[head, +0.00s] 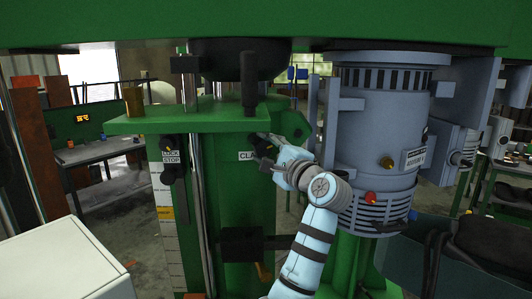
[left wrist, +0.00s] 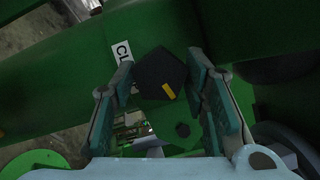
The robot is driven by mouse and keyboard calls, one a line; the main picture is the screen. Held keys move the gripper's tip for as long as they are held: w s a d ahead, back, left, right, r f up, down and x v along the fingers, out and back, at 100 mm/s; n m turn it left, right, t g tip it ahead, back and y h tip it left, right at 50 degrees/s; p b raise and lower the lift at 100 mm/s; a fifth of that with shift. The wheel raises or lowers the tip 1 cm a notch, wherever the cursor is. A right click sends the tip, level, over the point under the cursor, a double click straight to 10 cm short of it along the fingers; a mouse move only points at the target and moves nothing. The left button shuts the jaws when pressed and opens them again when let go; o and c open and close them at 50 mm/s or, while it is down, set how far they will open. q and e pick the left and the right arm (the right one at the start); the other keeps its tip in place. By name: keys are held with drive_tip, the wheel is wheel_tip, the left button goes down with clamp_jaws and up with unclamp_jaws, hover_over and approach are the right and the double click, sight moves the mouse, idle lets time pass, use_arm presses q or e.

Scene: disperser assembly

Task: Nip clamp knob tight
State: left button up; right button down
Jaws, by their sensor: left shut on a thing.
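The clamp knob (left wrist: 160,75) is black and many-sided with a yellow mark, and shows between the finger pads in the left wrist view. My left gripper (left wrist: 163,92) is shut on it, one finger on each side. In the head view my left gripper (head: 270,139) is at the green column, just above and right of the white label (head: 247,155) that reads "CLA", its rest covered. The knob is mostly hidden by the gripper there. My right gripper is in neither view.
A second dark knob (head: 172,172) sits by the "DECK STOP" label (head: 171,157) to the left. The grey motor (head: 375,130) stands close on the right of my arm. A green shelf plate (head: 190,122) juts out above. A black block (head: 241,244) is below.

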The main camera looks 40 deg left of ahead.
use_arm(q)
drive_tip(key=m+b, duration=0.1)
drive_tip(key=m, duration=0.2)
drive_tip(key=shift+f+m+t, duration=0.1)
drive_tip(key=shift+m+t, duration=0.2)
drive_tip(key=shift+t, duration=0.1)
drive_tip(key=m, duration=0.3)
drive_tip(key=shift+t+y, duration=0.3)
drive_tip(key=shift+y, duration=0.1)
drive_tip(key=m+t+p, duration=0.1)
drive_tip(key=m, duration=0.3)
drive_tip(key=m+t+p, duration=0.1)
drive_tip(key=m, duration=0.2)
drive_tip(key=shift+s+a+m+h, duration=0.1)
drive_tip(key=shift+m+h, duration=0.3)
drive_tip(key=m+t, duration=0.1)
drive_tip(key=m, duration=0.3)
drive_tip(key=shift+m+t+h, duration=0.3)
drive_tip(key=shift+t+h, duration=0.1)
drive_tip(key=shift+s+a+m+t+h, duration=0.1)
drive_tip(key=shift+m+t+h, duration=0.15)
drive_tip(key=shift+m, duration=1.05)
drive_tip(key=shift+m+t+h, duration=0.15)
drive_tip(key=shift+m+h, duration=0.2)
drive_tip(key=shift+m, duration=0.95)
drive_tip(key=o, duration=1.1)
